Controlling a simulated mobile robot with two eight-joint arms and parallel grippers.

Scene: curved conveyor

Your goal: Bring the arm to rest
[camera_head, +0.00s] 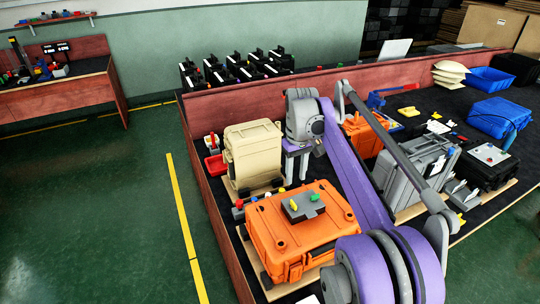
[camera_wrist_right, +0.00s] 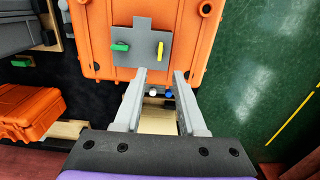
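My right arm, purple and grey, reaches in from the lower right in the head view. Its right gripper (camera_head: 296,168) points down just behind the orange case (camera_head: 284,243), partly hidden by the arm. In the wrist view the right gripper (camera_wrist_right: 160,78) has its two grey fingers apart with nothing between them. The fingertips appear near the edge of the orange case (camera_wrist_right: 185,30); I cannot tell whether they touch it. A grey block (camera_head: 303,208) with a green piece and a yellow piece sits on the case lid. My left gripper is not in view.
A beige case (camera_head: 254,154) stands left of the gripper. A grey case (camera_head: 415,168) and another orange case (camera_head: 366,134) stand to the right. Blue bins (camera_head: 498,115) are at the far right. A red-brown wall (camera_head: 330,79) edges the bench. Green floor is open at left.

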